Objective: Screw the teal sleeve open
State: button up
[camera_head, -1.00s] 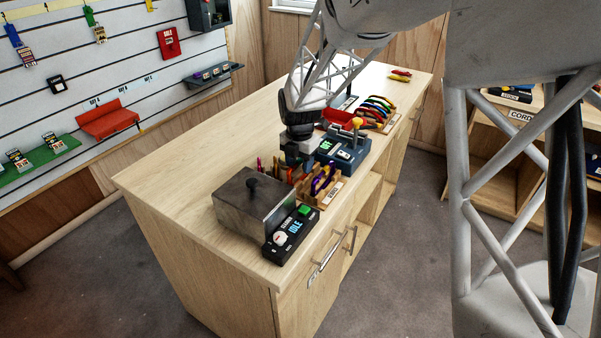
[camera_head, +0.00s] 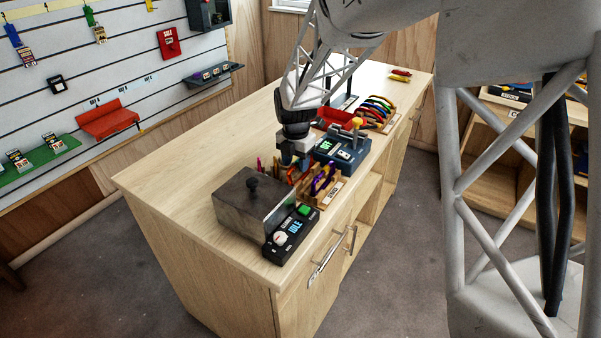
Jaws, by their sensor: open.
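My gripper (camera_head: 291,160) points down over the wooden bench, just behind a small wooden rack (camera_head: 322,186) that holds several coloured pieces, purple and orange among them. It is open. Its fingertips are small and partly hidden by the things around them, and I cannot see anything between them. I cannot make out a teal sleeve for certain; the pieces around the rack are too small and partly covered by my gripper.
A grey box with a black knob (camera_head: 235,205) and a black unit reading "IDLE" (camera_head: 291,232) stand at the near end. A dark blue device (camera_head: 342,153), a red tray (camera_head: 337,117) and a rack of coloured loops (camera_head: 376,112) stand behind. The bench's left side is clear.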

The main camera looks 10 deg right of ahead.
jog(key=shift+r, duration=1.4)
dwell(0.6)
jog(key=shift+s+d, duration=0.45)
jog(key=shift+f, duration=0.2)
jog(key=shift+f, duration=1.25)
jog(key=shift+w+a, duration=0.45)
jog(key=shift+a, duration=0.1)
dwell(0.4)
